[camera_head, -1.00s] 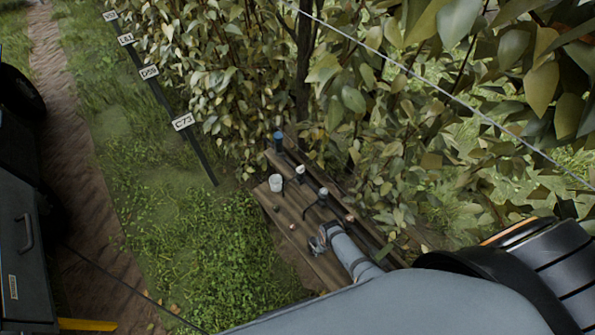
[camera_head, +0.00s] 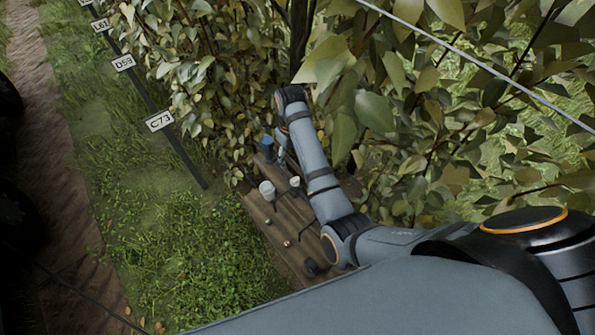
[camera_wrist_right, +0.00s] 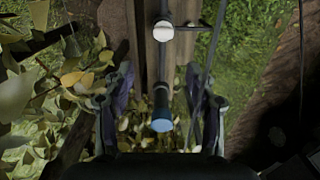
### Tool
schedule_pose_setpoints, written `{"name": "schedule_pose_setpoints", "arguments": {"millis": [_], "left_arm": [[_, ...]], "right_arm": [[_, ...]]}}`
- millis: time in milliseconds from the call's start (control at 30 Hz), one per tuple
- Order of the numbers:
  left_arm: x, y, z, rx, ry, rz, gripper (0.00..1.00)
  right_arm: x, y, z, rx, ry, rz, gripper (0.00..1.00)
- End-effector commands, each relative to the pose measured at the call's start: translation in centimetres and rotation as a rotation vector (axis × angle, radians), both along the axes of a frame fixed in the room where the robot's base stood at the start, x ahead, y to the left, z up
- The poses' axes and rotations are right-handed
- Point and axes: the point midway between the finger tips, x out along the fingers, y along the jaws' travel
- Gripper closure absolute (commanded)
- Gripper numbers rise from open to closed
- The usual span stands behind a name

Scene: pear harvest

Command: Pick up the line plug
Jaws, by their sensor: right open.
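A dark upright fitting with a blue top (camera_head: 267,146) stands at the far end of the wooden bench. My right gripper (camera_head: 281,150) is beside it, partly hidden by my arm. In the right wrist view the blue-topped fitting (camera_wrist_right: 161,122) shows between the two spread fingers of my open right gripper (camera_wrist_right: 158,88), with a gap on each side. A white-topped fitting (camera_head: 295,182) stands nearer on the bench; it also shows in the right wrist view (camera_wrist_right: 163,31). I cannot tell for sure which piece is the line plug. My left gripper is out of view.
The wooden bench (camera_head: 257,212) also carries a white cup (camera_head: 267,190) and small round brown pieces (camera_head: 287,243). Leafy branches (camera_head: 345,85) crowd the bench on the right and behind. A thin wire crosses the upper right. Grass (camera_head: 190,265) lies open to the left.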

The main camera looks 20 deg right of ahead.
Motion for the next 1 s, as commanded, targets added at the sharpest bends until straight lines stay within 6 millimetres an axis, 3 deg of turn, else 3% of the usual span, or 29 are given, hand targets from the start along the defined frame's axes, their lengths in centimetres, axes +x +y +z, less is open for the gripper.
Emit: {"name": "schedule_pose_setpoints", "arguments": {"millis": [167,400,500,667,800,1000], "left_arm": [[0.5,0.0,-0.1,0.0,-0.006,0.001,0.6],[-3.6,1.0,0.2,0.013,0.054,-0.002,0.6],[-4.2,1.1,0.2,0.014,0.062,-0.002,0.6],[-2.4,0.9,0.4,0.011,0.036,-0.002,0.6],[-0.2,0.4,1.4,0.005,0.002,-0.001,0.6],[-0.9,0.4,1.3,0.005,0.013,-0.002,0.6]], "right_arm": [[-0.1,0.1,0.3,0.002,0.007,0.003,0.43],[-0.2,0.0,-3.7,0.0,0.009,0.003,0.43],[-0.2,0.1,-4.6,0.001,0.006,0.002,0.43],[-0.3,0.1,-5.0,0.001,0.007,0.002,0.43],[-0.9,0.0,-7.2,0.0,0.011,0.002,0.43],[-0.9,-0.1,-9.9,0.001,0.007,0.002,0.43]]}}
